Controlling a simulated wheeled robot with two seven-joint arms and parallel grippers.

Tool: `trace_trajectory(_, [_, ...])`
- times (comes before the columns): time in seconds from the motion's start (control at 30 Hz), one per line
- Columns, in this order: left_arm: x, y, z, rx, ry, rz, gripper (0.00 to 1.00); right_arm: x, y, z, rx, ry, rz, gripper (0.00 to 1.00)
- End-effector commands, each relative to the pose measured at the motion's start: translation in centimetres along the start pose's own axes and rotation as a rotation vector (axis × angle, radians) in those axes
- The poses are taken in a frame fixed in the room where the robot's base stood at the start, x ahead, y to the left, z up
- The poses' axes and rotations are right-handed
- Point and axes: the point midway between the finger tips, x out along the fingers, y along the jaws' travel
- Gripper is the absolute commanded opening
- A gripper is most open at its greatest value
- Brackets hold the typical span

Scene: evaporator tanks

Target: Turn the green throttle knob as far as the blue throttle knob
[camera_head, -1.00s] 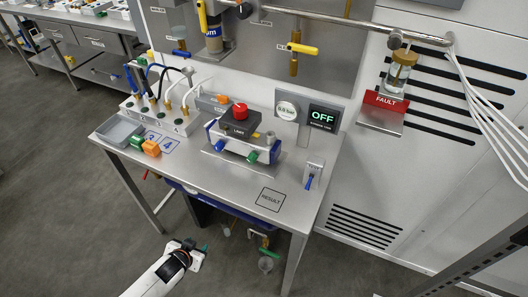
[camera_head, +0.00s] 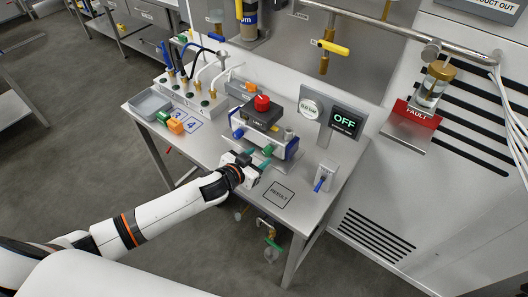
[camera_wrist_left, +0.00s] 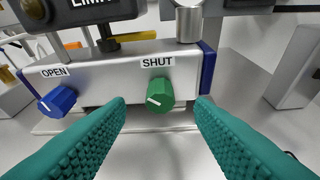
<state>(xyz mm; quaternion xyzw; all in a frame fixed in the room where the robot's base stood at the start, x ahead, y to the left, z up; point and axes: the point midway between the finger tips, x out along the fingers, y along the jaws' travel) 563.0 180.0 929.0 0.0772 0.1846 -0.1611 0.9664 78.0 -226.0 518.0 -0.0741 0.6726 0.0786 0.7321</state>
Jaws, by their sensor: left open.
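The green throttle knob (camera_wrist_left: 161,94) sits on the front of the silver valve block (camera_wrist_left: 110,68), under a SHUT label, with a short white mark at its lower left. The blue throttle knob (camera_wrist_left: 57,101) is left of it, under an OPEN label, with a white mark near its left edge; it also shows in the head view (camera_head: 238,133). My left gripper (camera_head: 258,159) is at the front of the block. In the wrist view its teal fingers are open, one on each side of the green knob, with gaps between. My right gripper is out of view.
A red button (camera_head: 262,103) tops the dark LIMIT box. The OFF display (camera_head: 345,121) and a round gauge stand behind. A blue-handled switch (camera_head: 322,180) is at the right. A grey tray (camera_head: 150,103) and orange block (camera_head: 175,126) are left. The RESULT square (camera_head: 278,194) is empty.

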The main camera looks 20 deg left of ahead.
Motion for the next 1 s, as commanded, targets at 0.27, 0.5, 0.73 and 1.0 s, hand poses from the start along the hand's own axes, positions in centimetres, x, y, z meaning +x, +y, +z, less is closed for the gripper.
trace_trajectory(0.27, [3.5, 0.0, 0.0, 0.001, 0.001, 0.001, 0.49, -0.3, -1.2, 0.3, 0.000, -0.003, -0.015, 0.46])
trace_trajectory(0.5, [4.1, 0.0, 0.0, 0.001, 0.000, -0.001, 0.49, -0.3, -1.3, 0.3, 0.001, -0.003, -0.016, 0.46])
trace_trajectory(0.73, [4.1, 0.0, 0.0, 0.001, 0.001, 0.000, 0.35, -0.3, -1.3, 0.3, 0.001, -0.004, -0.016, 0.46])
trace_trajectory(1.0, [4.0, 0.0, 0.0, 0.002, 0.001, 0.000, 0.04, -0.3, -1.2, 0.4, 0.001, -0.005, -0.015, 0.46])
